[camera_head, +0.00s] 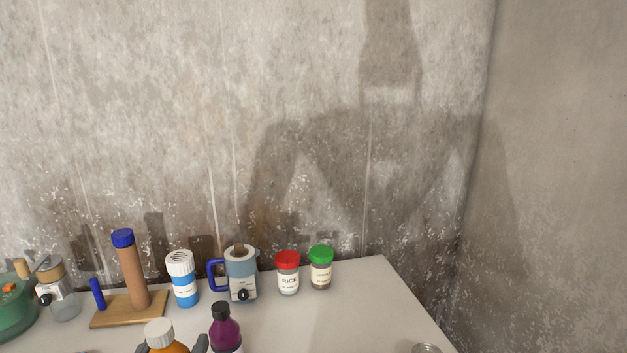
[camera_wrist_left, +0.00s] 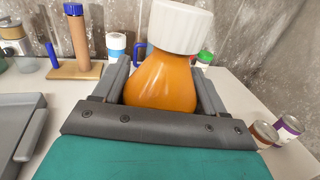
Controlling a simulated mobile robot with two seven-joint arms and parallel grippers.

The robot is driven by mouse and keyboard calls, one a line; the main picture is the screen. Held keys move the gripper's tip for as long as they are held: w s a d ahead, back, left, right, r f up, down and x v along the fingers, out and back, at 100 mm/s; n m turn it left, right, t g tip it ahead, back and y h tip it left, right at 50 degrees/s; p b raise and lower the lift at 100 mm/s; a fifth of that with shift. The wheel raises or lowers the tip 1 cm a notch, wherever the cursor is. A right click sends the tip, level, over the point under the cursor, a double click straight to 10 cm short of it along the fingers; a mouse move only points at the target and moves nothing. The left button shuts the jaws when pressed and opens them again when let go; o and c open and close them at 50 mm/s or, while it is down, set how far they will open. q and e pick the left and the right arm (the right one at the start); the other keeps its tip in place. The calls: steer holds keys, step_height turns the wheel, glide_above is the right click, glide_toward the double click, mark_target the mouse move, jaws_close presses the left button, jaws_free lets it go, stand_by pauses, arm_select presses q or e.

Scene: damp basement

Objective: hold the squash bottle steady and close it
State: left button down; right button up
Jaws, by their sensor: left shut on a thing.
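The squash bottle, orange with a ribbed white cap (camera_wrist_left: 181,26), stands in front of my left wrist camera. Its orange body (camera_wrist_left: 162,82) is between the two fingers of my left gripper (camera_wrist_left: 163,90), which is shut on it. The white cap sits on top of the neck; I cannot tell how tightly. In the head view the same squash bottle (camera_head: 168,346) shows at the bottom edge, with my left gripper (camera_head: 174,346) around it. Its lower part is cut off. My right gripper is not in view.
A purple bottle (camera_head: 226,331) with a black cap stands close right of the squash bottle. Behind are a blue-white shaker (camera_head: 182,278), a grey mug-like device (camera_head: 241,274), and red-lidded (camera_head: 288,272) and green-lidded (camera_head: 321,267) jars. The right part of the white table (camera_head: 372,312) is mostly clear.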

arm_select(q)
steer(key=shift+s+d+r+h, duration=0.1)
steer(key=shift+s+d+h, duration=0.2)
steer(key=shift+s+d, duration=0.4)
steer(key=shift+s+a, duration=0.1)
steer(key=s+d+m+g+h, duration=0.1)
steer(key=d+m+g+h, duration=0.3)
steer(key=d+m+h, duration=0.4)
steer(key=d+r+h, duration=0.1)
steer(key=d+h, duration=0.2)
steer(key=d, duration=0.3)
steer(key=shift+h, duration=0.3)
